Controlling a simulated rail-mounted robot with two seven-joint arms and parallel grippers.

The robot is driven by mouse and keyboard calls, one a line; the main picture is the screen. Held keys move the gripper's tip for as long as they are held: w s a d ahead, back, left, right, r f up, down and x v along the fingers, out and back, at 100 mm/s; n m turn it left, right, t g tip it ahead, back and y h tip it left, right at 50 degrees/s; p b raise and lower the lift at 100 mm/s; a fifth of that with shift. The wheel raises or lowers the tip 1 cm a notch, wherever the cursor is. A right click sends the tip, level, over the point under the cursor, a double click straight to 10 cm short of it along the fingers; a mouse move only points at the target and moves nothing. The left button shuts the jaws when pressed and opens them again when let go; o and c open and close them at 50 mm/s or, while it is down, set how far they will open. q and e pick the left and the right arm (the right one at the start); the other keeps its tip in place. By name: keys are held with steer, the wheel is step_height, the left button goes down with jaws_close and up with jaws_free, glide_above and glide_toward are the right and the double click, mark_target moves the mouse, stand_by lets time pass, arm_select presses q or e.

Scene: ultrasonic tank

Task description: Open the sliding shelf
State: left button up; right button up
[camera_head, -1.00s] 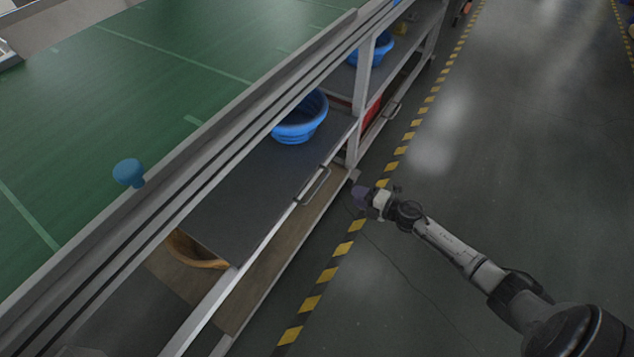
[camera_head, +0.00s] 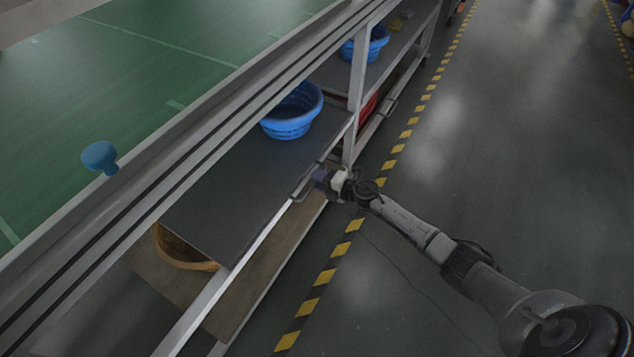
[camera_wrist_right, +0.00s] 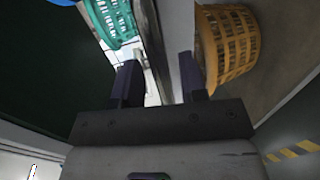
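The sliding shelf (camera_head: 225,190) is a dark grey panel with a light metal front edge, under the green-topped table. Its metal bar handle (camera_head: 298,190) is on the front edge. My right gripper (camera_head: 319,179) is at the handle's right end and partly covers it; contact cannot be told. In the right wrist view, the gripper's two dark fingers (camera_wrist_right: 160,80) are spread apart, with a grey metal strip showing beyond the gap. I cannot tell whether that strip is the handle. My left gripper is not in view.
A blue basket (camera_head: 291,111) stands on the shelf's far end. An orange basket (camera_head: 180,250) sits on the lower board. A metal post (camera_head: 356,85) rises just beyond the handle. The floor beside the yellow-black tape (camera_head: 324,276) is clear.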

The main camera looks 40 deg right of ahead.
steer(key=shift+w+a+f, duration=0.1)
steer(key=shift+w+a, duration=0.05)
steer(key=shift+w, duration=0.3)
steer(key=shift+c, duration=0.2)
jaws_close()
